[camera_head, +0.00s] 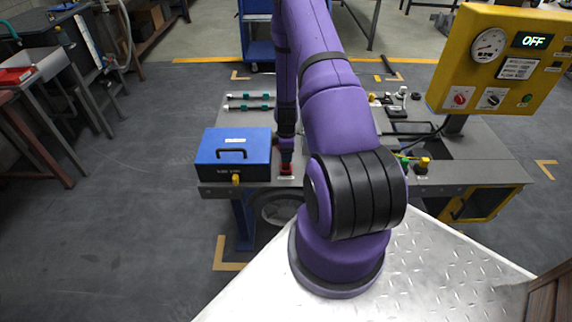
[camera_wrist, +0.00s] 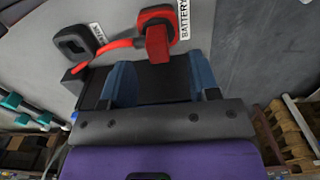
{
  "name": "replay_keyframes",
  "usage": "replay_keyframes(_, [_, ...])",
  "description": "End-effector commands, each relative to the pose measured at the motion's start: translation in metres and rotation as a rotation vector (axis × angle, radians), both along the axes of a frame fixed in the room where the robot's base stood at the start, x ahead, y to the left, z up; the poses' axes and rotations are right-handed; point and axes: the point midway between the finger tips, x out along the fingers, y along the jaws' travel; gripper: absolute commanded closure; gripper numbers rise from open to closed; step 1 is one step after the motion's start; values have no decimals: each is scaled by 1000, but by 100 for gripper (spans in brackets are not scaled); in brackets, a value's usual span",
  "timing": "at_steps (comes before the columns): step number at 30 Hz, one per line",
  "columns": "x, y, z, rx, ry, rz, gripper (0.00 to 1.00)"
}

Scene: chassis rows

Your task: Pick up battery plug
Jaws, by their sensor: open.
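The battery plug (camera_wrist: 157,44) is a red block with a red cable, seated at a red-rimmed socket beside a white label reading BATTERY. In the wrist view it lies just beyond my gripper (camera_wrist: 161,74), whose two blue fingers are apart with nothing held between them. The cable runs left from the plug to a dark part. In the head view my gripper (camera_head: 286,154) points down just above the red plug (camera_head: 286,168) at the table's front edge. Whether a finger touches the plug I cannot tell.
A black socket (camera_wrist: 75,42) with a partly hidden label sits left of the plug. A blue box (camera_head: 222,146) with a handle stands close left of my gripper on the grey table (camera_head: 480,170). A yellow panel (camera_head: 470,60) reading OFF stands right.

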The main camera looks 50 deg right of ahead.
Motion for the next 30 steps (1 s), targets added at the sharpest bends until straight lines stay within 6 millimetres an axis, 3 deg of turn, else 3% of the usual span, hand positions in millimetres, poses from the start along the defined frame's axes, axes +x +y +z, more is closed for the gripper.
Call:
replay_keyframes(5, [0,0,-9,0,0,-1,45])
replay_keyframes(16, [3,-1,-52,0,0,-1,45])
replay_keyframes(26, [3,-1,-56,-1,-1,0,45])
replay_keyframes(30, [3,-1,-56,-1,-1,0,77])
